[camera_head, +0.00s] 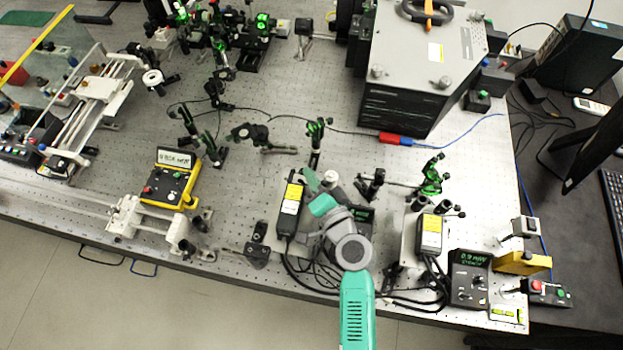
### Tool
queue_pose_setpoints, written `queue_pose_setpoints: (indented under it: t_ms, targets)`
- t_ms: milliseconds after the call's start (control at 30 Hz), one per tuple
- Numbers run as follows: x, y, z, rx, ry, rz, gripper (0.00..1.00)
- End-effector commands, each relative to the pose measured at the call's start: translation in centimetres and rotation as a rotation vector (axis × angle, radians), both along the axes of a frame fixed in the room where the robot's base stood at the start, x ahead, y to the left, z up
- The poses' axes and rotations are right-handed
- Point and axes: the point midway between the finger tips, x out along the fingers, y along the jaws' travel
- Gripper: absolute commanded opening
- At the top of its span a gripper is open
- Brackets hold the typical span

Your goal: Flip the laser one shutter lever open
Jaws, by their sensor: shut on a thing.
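My gripper (318,193) is low over the front middle of the bench, at the end of my teal and grey arm. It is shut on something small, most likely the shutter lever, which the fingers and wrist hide. A dark laser box with a yellow-and-white label (291,200) stands just left of my gripper. A similar labelled box (431,233) stands further right. I cannot read from the labels which one is laser one. The lever's position cannot be made out.
A perforated metal optical bench (235,160) carries several dark and green optic mounts. A yellow-cased meter (170,185) is at left, a dark display box (468,278) at front right. A large grey-topped instrument (425,50) stands behind. Black cables (310,278) lie around my wrist.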

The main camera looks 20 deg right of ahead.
Motion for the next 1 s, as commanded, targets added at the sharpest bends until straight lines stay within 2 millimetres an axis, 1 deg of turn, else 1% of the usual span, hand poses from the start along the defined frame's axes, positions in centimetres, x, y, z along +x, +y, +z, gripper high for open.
queue_pose_setpoints:
  t_ms: [33,67,100,200,367,467,567,700,800,900,1000]
  targets:
    - [0.0,-0.4,0.3,0.000,-0.006,-0.008,0.00]
    - [0.0,-0.4,0.3,0.000,-0.006,-0.009,0.00]
    - [0.0,-0.4,0.4,-0.001,-0.006,-0.009,0.13]
    - [0.0,-0.4,0.3,-0.001,-0.006,-0.008,0.30]
    - [0.0,-0.2,0.2,-0.001,-0.003,-0.005,0.30]
    - [-0.6,-0.2,0.2,-0.001,-0.003,-0.005,0.30]
    - [-2.4,-0.3,0.3,-0.001,-0.002,-0.006,0.30]
    - [-5.3,-0.5,0.7,0.000,-0.002,-0.008,0.30]
    - [-6.8,-0.6,1.0,-0.001,-0.003,-0.006,0.30]
    - [-7.6,-0.6,1.1,-0.001,-0.004,-0.007,0.30]
    - [-7.8,-0.6,1.2,-0.001,-0.004,-0.007,0.30]
